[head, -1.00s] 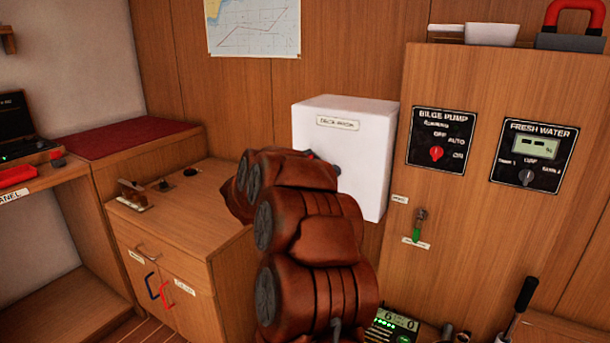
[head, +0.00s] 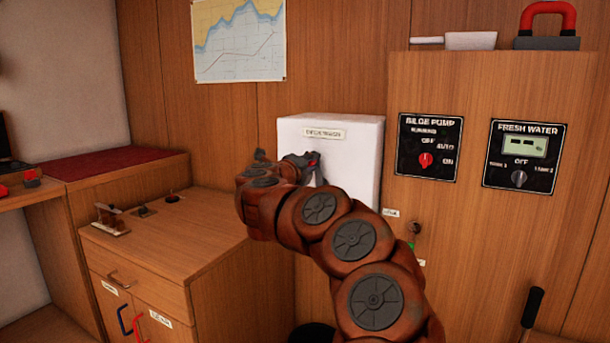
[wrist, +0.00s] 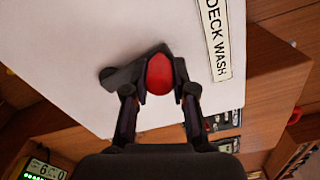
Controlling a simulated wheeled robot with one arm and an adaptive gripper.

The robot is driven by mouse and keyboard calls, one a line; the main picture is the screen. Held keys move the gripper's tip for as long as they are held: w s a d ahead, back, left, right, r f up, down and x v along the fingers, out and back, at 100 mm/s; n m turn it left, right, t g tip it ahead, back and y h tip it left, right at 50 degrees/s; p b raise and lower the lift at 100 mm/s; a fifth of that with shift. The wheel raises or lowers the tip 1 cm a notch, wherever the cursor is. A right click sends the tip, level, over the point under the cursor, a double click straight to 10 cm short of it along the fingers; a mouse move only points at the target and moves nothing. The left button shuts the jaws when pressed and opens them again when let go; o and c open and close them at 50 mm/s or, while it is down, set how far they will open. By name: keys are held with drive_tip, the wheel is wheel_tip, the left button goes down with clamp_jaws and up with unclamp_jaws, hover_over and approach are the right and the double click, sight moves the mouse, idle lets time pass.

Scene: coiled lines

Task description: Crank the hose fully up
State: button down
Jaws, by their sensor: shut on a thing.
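A white box (head: 345,160) labelled "DECK WASH" is fixed to the wood wall in the middle of the head view. It also fills much of the wrist view (wrist: 75,40). A dark crank arm (wrist: 122,77) with a red knob (wrist: 160,74) stands at its face. My gripper (wrist: 160,90) is shut on the red knob, one finger on each side. In the head view my gripper (head: 304,164) is at the box's left front, partly hidden by my arm. No hose shows.
A wooden cabinet (head: 165,245) stands at the left, with small fittings on top. At the right are a bilge pump panel (head: 430,147), a fresh water panel (head: 521,157) and a black lever (head: 532,307). A chart (head: 238,40) hangs above.

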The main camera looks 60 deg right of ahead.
drive_tip(key=shift+s+r+m+b, duration=0.2)
drive_tip(key=shift+s+m+b, duration=0.4)
drive_tip(key=shift+m, duration=0.2)
drive_tip(key=shift+d, duration=0.1)
drive_tip(key=c, duration=0.9)
unclamp_jaws()
drive_tip(key=shift+s, duration=0.1)
drive_tip(key=shift+a, duration=0.55)
drive_tip(key=a, duration=0.3)
drive_tip(key=s+a, duration=0.1)
drive_tip(key=a, duration=0.7)
drive_tip(key=shift+s+f, duration=0.1)
drive_tip(key=shift+s, duration=0.1)
